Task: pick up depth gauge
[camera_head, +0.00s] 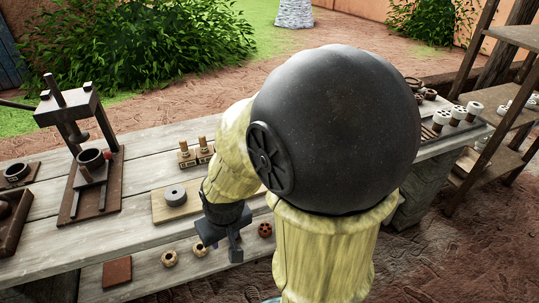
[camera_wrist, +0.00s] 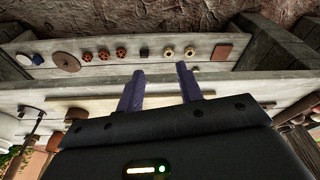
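My gripper (camera_head: 226,246) hangs over the front of the wooden bench, its fingers pointing down. In the wrist view its two dark fingers (camera_wrist: 160,88) stand apart with nothing between them. I cannot surely tell which thing is the depth gauge. A thin-shafted tool (camera_wrist: 36,125) shows at the left of the wrist view, partly cut off. My arm hides the middle of the bench in the head view.
A light board (camera_head: 160,207) bears a grey ring (camera_head: 175,195). A press (camera_head: 85,150) stands at the left. On the lower front ledge lie a brown square (camera_head: 117,271), tan rings (camera_head: 169,258) and reddish pieces (camera_head: 265,229). Shelves (camera_head: 505,115) stand at the right.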

